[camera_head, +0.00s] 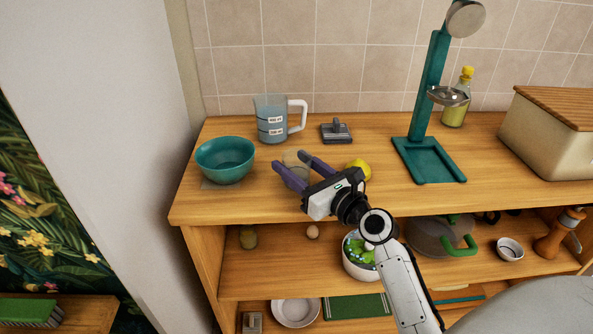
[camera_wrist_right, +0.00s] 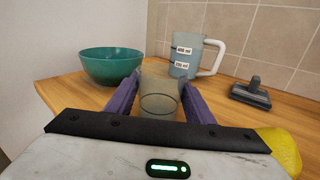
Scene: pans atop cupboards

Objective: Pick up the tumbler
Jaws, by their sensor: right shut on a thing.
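The tumbler is a clear, greyish see-through cup (camera_head: 297,172) standing near the front of the wooden counter, partly hidden by the fingers. In the right wrist view the tumbler (camera_wrist_right: 158,92) sits upright between the two purple fingers. My right gripper (camera_head: 290,162) reaches in from the front and is shut on the tumbler, one finger along each side. I cannot tell whether its base touches the counter. My left gripper is not in view.
A teal bowl (camera_head: 226,160) is to the left and a measuring jug (camera_head: 272,120) stands behind. A yellow lemon (camera_head: 359,168) lies close to the right of the gripper. A dark grey tool (camera_head: 336,131) and a teal press (camera_head: 430,160) stand further right.

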